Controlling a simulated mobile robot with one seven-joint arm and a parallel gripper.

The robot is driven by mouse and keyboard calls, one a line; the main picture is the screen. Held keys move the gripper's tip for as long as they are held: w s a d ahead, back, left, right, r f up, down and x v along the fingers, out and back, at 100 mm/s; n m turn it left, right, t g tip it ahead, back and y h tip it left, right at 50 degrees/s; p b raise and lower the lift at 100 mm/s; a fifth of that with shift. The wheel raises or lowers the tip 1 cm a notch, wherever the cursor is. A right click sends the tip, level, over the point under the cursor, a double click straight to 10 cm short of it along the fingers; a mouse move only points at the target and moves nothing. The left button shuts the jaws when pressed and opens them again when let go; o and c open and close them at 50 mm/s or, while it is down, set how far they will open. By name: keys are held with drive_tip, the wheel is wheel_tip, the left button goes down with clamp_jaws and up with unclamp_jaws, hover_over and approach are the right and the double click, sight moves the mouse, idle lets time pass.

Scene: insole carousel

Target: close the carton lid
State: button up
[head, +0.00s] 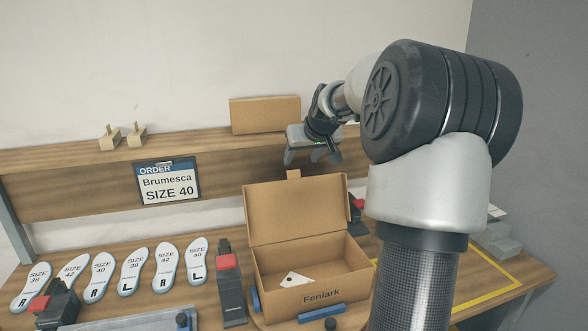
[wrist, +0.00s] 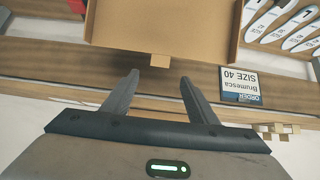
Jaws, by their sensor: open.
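The carton (head: 345,283), marked "Fenlark", stands open on the bench. Its brown lid (head: 295,212) is raised, leaning back a little, with a small tab (head: 293,174) at the top edge. A white piece with a dark dot (head: 296,280) lies inside; the carton's front part of the floor is hidden. My gripper (head: 311,157) is open and empty, above and behind the lid's top edge. In the wrist view the lid (wrist: 165,22) fills the top middle, and its tab (wrist: 160,60) lies ahead of and between my spread fingers (wrist: 159,82), apart from them.
Several white insoles (head: 131,270) lie in a row at left. A black stand with a red top (head: 230,285) is close beside the carton's left. An order sign (head: 168,183) reads "Brumesca SIZE 40". A brown box (head: 265,114) and small wooden blocks (head: 137,137) are on the back shelf.

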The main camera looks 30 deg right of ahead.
sight(293, 172)
drive_tip(key=p+x, duration=0.1)
drive_tip(key=x, duration=0.9)
drive_tip(key=shift+f, duration=0.1)
clamp_jaws()
